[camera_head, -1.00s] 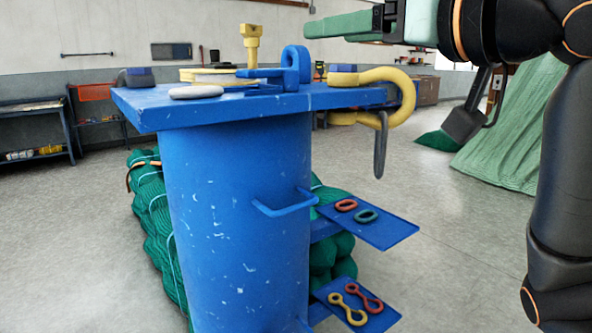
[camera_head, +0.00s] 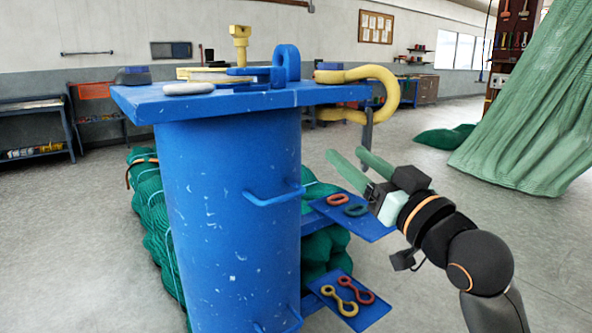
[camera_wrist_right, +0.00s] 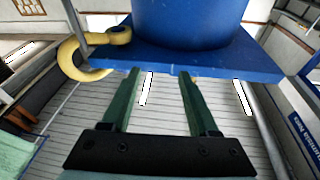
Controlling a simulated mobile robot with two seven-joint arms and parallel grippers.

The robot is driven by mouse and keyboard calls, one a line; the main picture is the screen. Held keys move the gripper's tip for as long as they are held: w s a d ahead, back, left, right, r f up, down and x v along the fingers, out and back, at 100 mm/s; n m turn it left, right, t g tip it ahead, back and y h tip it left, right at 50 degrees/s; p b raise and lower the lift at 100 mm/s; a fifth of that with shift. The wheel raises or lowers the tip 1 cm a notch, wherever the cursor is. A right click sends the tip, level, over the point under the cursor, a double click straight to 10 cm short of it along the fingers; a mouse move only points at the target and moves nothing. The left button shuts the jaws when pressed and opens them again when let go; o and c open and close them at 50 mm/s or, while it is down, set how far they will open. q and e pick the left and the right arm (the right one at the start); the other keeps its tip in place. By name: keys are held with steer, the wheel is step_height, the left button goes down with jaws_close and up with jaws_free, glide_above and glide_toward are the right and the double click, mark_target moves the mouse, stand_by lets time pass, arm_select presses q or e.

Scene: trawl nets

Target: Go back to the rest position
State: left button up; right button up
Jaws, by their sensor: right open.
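My right gripper (camera_head: 346,153) is open, with two green fingers pointing to the left and up. It is beside the blue drum stand, in front of its right side and below the tabletop level, with nothing between the fingers. In the right wrist view its fingers (camera_wrist_right: 159,72) are spread apart and empty, with the blue tabletop (camera_wrist_right: 180,62) past their tips and the ceiling behind. My left gripper is not in view.
The blue tabletop (camera_head: 230,102) carries a yellow shackle (camera_head: 388,92) overhanging its right edge. Below are two small blue shelves with links, the upper one (camera_head: 375,230) close to my right gripper. Green nets (camera_head: 530,130) hang at right. Floor between is clear.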

arm_select(q)
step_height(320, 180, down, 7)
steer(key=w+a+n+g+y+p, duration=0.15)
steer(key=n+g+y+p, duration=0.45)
steer(key=p, duration=1)
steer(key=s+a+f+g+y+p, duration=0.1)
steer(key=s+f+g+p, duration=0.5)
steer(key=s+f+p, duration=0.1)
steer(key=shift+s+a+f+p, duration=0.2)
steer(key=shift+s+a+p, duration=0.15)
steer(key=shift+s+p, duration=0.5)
arm_select(e)
steer(key=s+d+f+m+g+h, duration=0.1)
steer(key=s+d+f+g+h, duration=0.1)
steer(key=s+f, duration=0.6)
steer(key=s+d+f+m+g+h, duration=0.1)
steer(key=s+d+f+g+h, duration=0.2)
steer(key=s+f, duration=0.6)
steer(key=s+d+f+m+g+h, duration=0.1)
steer(key=s+d+f+g+h, duration=0.2)
steer(key=s+f, duration=0.6)
step_height(320, 180, down, 9)
steer(key=shift+r+g, duration=0.2)
steer(key=shift+g, duration=0.2)
steer(key=shift+w, duration=0.1)
